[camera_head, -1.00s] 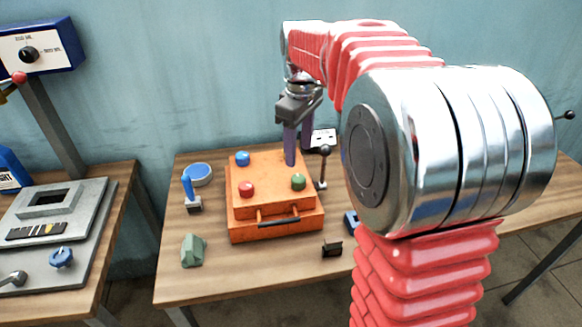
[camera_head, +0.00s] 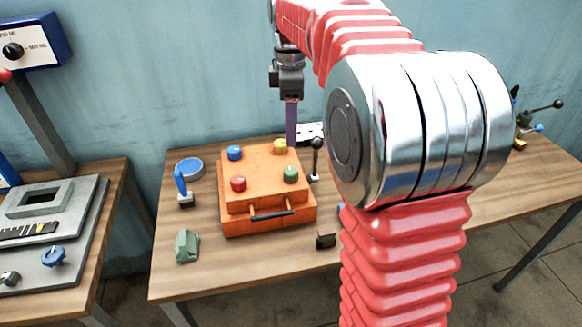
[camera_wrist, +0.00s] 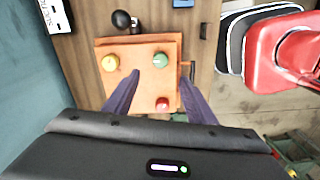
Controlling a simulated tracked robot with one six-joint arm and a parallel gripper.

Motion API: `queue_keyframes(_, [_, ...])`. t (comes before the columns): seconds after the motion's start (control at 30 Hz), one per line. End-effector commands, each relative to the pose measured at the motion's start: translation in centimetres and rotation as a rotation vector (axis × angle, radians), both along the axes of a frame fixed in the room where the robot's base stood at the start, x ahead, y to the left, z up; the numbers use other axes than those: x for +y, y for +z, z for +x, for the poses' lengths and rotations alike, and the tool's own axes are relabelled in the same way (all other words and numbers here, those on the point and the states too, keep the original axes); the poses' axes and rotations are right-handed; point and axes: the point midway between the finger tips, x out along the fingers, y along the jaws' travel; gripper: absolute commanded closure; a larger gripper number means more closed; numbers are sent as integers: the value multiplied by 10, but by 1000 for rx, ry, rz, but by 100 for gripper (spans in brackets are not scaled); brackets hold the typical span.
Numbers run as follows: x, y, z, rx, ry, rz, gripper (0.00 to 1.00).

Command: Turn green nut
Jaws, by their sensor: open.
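The green nut (camera_head: 290,174) sits on the front right corner of the top of an orange box (camera_head: 262,207). In the wrist view the green nut (camera_wrist: 160,61) is ahead of my gripper, a little right of the fingertips. My gripper (camera_head: 291,142) hangs pointing down above the back right part of the box in the head view. Its purple fingers (camera_wrist: 153,80) are apart and empty in the wrist view. A red nut (camera_head: 238,184), a blue nut (camera_head: 235,153) and a yellow nut (camera_head: 280,146) sit on the other corners. The blue nut is hidden in the wrist view.
A black-knobbed lever (camera_head: 316,160) stands close to the box's right side. A small black piece (camera_head: 325,240) lies front right.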

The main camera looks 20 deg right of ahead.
Motion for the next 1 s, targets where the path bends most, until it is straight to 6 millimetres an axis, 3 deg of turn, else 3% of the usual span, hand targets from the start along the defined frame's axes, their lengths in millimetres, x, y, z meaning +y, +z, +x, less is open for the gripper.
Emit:
queue_keyframes(0.8, [0,-116,-1,4,-1,1,49])
queue_keyframes(1.0, [0,-131,-1,1,-1,0,49])
